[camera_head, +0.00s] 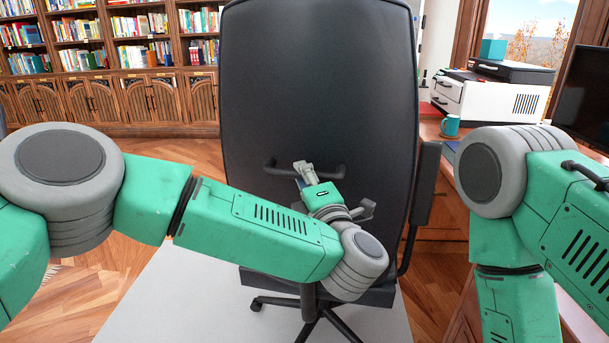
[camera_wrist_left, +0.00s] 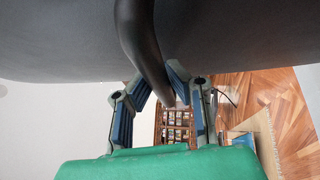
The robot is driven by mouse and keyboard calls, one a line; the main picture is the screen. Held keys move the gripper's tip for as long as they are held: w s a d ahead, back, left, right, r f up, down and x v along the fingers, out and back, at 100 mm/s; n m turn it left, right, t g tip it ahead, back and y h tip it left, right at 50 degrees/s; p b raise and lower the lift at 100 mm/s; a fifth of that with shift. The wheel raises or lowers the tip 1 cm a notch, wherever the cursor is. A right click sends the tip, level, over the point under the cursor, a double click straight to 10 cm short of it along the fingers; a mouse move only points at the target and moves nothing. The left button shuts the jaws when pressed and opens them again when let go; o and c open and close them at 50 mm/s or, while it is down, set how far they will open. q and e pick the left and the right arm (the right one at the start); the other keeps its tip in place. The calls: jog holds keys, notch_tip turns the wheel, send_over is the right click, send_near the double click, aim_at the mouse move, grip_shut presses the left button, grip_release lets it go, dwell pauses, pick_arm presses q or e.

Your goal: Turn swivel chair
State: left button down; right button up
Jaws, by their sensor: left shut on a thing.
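The black swivel chair (camera_head: 318,80) stands with the back of its tall backrest towards me. A curved handle (camera_head: 268,167) is fixed across the lower backrest. My left gripper (camera_head: 304,168) is at the middle of this handle and is shut on it. In the left wrist view the dark handle (camera_wrist_left: 142,45) runs down between the fingers of my left gripper (camera_wrist_left: 166,82). The chair's armrest (camera_head: 424,183) shows on the right, and its star base (camera_head: 318,318) is below. My right arm comes in from the right, but its gripper is out of view.
A desk (camera_head: 433,131) on the right holds a printer (camera_head: 497,98), a teal mug (camera_head: 451,125) and a dark monitor (camera_head: 585,95). Bookshelves (camera_head: 100,55) line the back wall. A pale mat (camera_head: 172,298) lies under the chair. Wooden floor is clear at the left.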

pick_arm(q)
jog(key=shift+s+d+f, duration=0.15)
jog(key=shift+d+f, duration=0.1)
jog(key=shift+f, duration=0.15)
jog(key=c, duration=1.5)
grip_release()
jog(key=shift+r, duration=0.1)
jog(key=shift+r, duration=0.1)
jog(key=shift+v, duration=3.6)
jog(key=shift+d, duration=0.1)
